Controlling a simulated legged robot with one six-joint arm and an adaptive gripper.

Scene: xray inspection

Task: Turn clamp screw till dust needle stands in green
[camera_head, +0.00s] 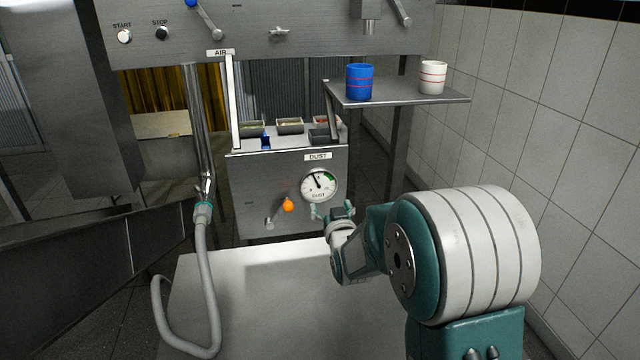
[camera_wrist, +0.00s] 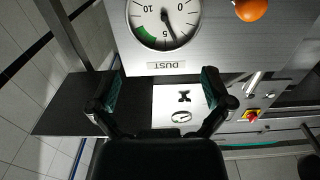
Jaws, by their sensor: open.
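The round white dust gauge (camera_head: 319,186) sits on a metal panel under a DUST label (camera_head: 318,156). It shows upside down and cropped in the wrist view (camera_wrist: 162,18). Its needle (camera_wrist: 170,30) points between 0 and 5, outside the green band (camera_wrist: 147,33), which lies between 5 and 10. My gripper (camera_head: 333,211) is open just below and in front of the gauge. Its two fingers show apart and empty in the wrist view (camera_wrist: 163,92). I cannot make out the clamp screw for certain; the area below the gauge is partly covered by my gripper.
An orange-knobbed lever (camera_head: 288,205) is left of the gauge. A dark shelf (camera_head: 400,91) at right holds a blue cup (camera_head: 360,82) and a white cup (camera_head: 432,77). A grey hose (camera_head: 208,270) hangs at left over a bare metal table (camera_head: 262,300).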

